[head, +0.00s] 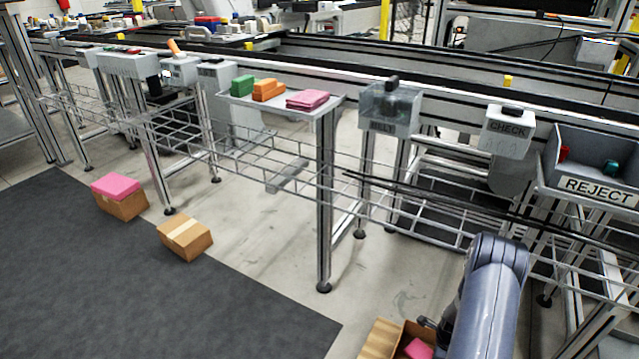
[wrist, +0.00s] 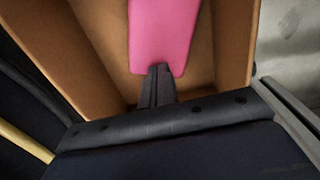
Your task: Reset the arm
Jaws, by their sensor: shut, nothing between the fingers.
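My gripper (wrist: 158,72) is shut and empty. In the wrist view its fingertips are over an open cardboard box (wrist: 235,60) and overlap the near end of a pink item (wrist: 160,30) inside it. I cannot tell whether the fingers touch the item. In the head view my arm comes in at the bottom right. The open box (head: 380,340) with the pink item (head: 418,348) shows beside it, cut off by the lower edge.
A closed box (head: 185,238) and a box with a pink item (head: 116,187) on top stand by the dark mat. A shelf (head: 318,110) holds green, orange and pink items. A grey REJECT bin (head: 600,165) is at right. Wire racks and posts (head: 324,200) stand close.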

